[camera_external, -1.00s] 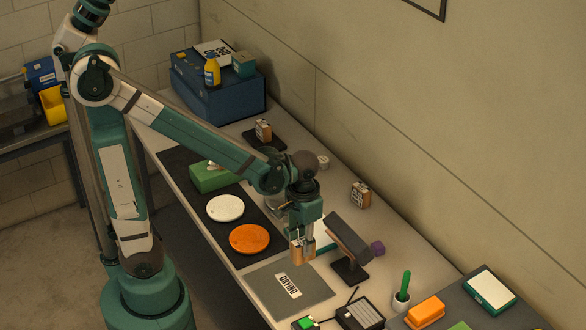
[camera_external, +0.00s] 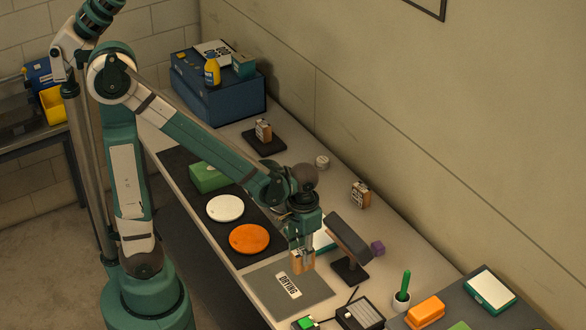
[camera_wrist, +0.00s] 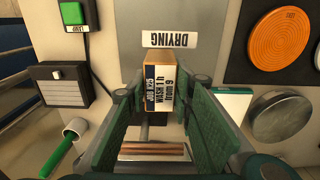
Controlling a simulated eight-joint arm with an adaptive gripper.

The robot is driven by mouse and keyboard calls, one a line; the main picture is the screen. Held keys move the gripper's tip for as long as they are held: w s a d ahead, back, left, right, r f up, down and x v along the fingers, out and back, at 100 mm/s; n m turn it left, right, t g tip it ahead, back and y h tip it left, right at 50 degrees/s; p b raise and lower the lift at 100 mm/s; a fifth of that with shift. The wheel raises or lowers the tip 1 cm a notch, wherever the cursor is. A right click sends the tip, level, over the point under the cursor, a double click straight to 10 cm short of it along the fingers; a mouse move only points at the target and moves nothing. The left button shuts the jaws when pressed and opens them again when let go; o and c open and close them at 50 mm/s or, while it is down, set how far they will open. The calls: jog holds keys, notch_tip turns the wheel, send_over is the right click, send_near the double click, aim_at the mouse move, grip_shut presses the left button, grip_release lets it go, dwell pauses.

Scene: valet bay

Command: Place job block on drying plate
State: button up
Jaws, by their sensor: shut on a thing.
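The job block (camera_wrist: 160,85), a tan block with a white and dark printed label, is between the fingers of my gripper (camera_wrist: 157,95) in the wrist view. My gripper (camera_external: 302,258) is shut on the block, which also shows in the external view (camera_external: 299,264). The drying plate (camera_external: 262,292) is a flat grey plate with a white "DRYING" label (camera_external: 288,286). The block is over or at the plate's back right part; I cannot tell whether it touches. In the wrist view the drying label (camera_wrist: 170,40) lies just beyond the block.
A dark angled stand (camera_external: 348,240) is close to the right of my gripper. An orange disc (camera_external: 249,239) and a white disc (camera_external: 225,208) lie on the dark mat to the left. Other blocks (camera_external: 360,194) (camera_external: 263,130) stand farther back. A green-button box (camera_external: 305,323) is in front.

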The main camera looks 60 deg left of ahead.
aim_at(302, 269)
jog(key=shift+f, duration=1.75)
jog(key=shift+f, duration=0.1)
jog(key=shift+f+b, duration=0.4)
jog(key=shift+f, duration=1.6)
jog(key=shift+f, duration=0.1)
jog(key=o, duration=0.5)
jog(key=shift+f, duration=0.1)
jog(key=shift+c, duration=0.2)
jog(key=o, duration=0.5)
jog(key=shift+c, duration=0.2)
jog(key=shift+r, duration=0.35)
jog(key=shift+r+p, duration=0.65)
jog(key=shift+r, duration=5.25)
